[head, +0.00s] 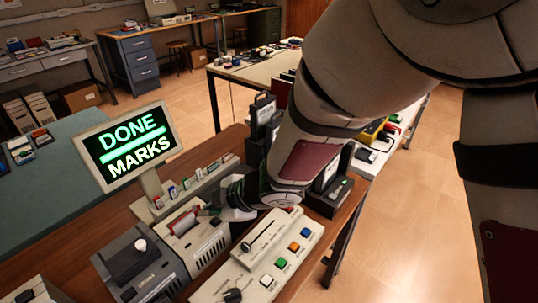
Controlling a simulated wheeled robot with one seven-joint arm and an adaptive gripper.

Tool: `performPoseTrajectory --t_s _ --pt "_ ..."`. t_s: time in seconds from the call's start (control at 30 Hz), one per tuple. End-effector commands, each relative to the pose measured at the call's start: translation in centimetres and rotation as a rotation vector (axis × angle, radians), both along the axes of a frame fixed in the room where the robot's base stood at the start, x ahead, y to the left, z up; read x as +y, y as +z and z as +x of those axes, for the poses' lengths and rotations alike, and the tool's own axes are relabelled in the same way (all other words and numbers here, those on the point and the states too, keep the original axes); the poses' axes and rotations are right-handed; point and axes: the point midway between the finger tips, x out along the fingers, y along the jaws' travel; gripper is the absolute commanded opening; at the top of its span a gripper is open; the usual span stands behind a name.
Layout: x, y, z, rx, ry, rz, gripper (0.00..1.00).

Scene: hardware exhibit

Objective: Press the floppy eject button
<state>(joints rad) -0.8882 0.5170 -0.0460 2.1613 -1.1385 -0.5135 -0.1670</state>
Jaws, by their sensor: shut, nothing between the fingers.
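A beige box that looks like the floppy drive (199,243) stands on the wooden table at the lower middle. A red and white disk (184,222) sticks up from its slot. A small dark patch on its top right may be the eject button, but I cannot tell. My gripper (211,211) is shut and empty, tilted left, close above the back right of the drive. My arm comes down from the upper right. I cannot tell whether the fingertips touch the drive.
A grey device with a white knob (134,262) stands left of the drive. A panel with a slider and coloured buttons (258,255) stands right. A screen reading "DONE MARKS" (128,147) and a row of small switches (184,187) are behind. Floor is open at right.

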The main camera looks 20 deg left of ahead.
Motion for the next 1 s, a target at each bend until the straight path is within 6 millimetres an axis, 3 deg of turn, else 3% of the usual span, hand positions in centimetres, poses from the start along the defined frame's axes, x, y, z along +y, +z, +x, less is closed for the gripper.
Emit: performPoseTrajectory --t_s 0.53,1.0 --pt "0.0 4.3 -0.2 0.000 -0.002 0.001 0.00" --pt "0.0 4.7 0.0 -0.001 -0.001 0.001 0.00"
